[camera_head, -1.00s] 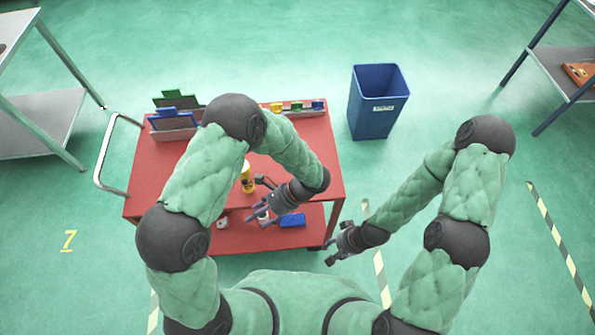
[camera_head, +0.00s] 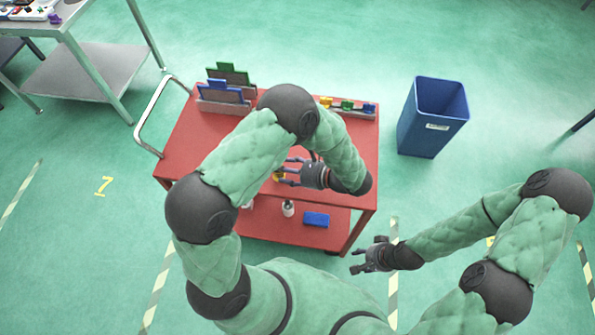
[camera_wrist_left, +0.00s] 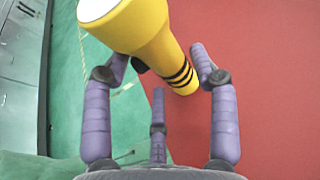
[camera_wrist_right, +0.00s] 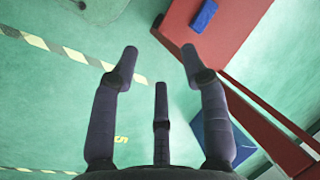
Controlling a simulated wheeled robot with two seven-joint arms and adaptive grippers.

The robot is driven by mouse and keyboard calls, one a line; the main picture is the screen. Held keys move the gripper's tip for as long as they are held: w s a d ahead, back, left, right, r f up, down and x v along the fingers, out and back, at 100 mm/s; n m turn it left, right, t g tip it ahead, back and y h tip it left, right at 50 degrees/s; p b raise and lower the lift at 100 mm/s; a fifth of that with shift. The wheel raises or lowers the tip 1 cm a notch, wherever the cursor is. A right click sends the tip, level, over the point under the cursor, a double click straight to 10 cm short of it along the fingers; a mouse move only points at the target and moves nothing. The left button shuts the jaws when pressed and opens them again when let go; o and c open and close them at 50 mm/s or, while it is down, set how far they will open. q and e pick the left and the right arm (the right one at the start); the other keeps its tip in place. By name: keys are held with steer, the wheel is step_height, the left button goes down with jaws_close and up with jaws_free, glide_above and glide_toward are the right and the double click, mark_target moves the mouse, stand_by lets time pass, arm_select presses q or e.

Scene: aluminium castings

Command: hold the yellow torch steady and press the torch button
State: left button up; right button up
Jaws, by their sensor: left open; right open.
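In the head view only a bit of the torch (camera_head: 278,178) shows behind those fingers. My right gripper (camera_wrist_right: 158,58) is open and empty over the floor, right of the cart, also in the head view (camera_head: 358,262).
The red cart (camera_head: 190,150) carries green and blue panels (camera_head: 225,85) in a rack and small coloured items (camera_head: 347,105) at the back. A blue box (camera_head: 316,219) and a white item (camera_head: 288,208) lie on its lower shelf. A blue bin (camera_head: 432,118) stands right of it.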

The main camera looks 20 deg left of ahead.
arm_select(q)
steer(key=shift+x, duration=1.35)
arm_select(e)
steer(key=shift+f, duration=0.25)
arm_select(q)
steer(key=c, duration=1.1)
arm_select(e)
steer(key=c, duration=0.9)
arm_select(q)
steer(key=shift+s, duration=0.1)
arm_select(e)
jaws_close()
arm_select(q)
steer(key=shift+s+f, duration=0.1)
steer(key=shift+f, duration=0.05)
